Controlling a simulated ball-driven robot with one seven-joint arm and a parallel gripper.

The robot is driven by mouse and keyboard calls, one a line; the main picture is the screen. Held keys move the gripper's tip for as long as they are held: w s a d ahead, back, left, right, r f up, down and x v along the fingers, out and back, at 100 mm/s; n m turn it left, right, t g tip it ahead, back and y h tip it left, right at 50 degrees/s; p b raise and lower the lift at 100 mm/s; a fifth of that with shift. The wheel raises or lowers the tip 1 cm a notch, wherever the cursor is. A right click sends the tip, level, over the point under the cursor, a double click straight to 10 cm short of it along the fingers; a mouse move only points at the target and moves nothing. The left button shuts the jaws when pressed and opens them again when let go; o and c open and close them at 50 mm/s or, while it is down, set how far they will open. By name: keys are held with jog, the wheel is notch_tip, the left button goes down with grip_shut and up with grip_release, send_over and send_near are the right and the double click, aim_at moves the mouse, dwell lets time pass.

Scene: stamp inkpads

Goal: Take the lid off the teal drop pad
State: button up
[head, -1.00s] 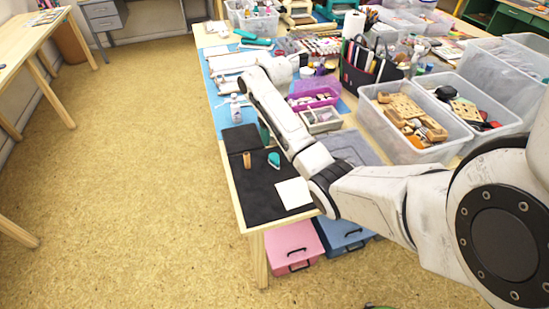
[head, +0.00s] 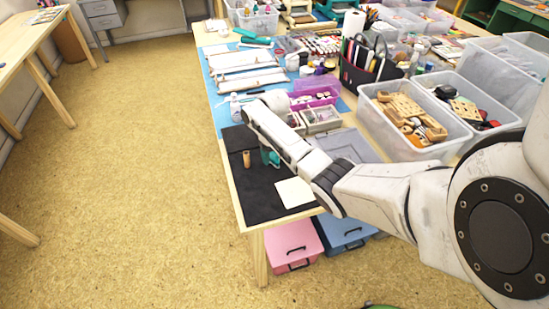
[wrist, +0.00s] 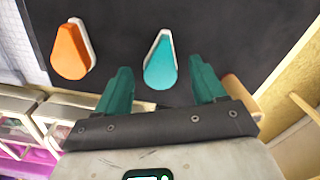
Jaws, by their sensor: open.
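The teal drop pad (wrist: 160,62) is a teardrop shape with a pale edge below its teal top, lying on the black mat (wrist: 215,22). In the wrist view it lies just ahead of and between the teal fingers of my gripper (wrist: 161,86). The fingers are open, one on each side, with nothing held. In the head view my gripper (head: 268,156) is low over the mat, and I cannot clearly tell the pad from the teal fingers there. An orange drop pad (wrist: 70,52) lies to the left in the wrist view; my arm seems to hide it in the head view.
A wooden cylinder (head: 246,159) stands on the mat close to my gripper, and its brown side shows by the right finger (wrist: 238,92). A pale card (head: 295,193) lies at the mat's front. Small trays (head: 322,117) and clear bins (head: 412,128) crowd the right.

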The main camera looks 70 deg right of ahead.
jog(key=c, duration=1.1)
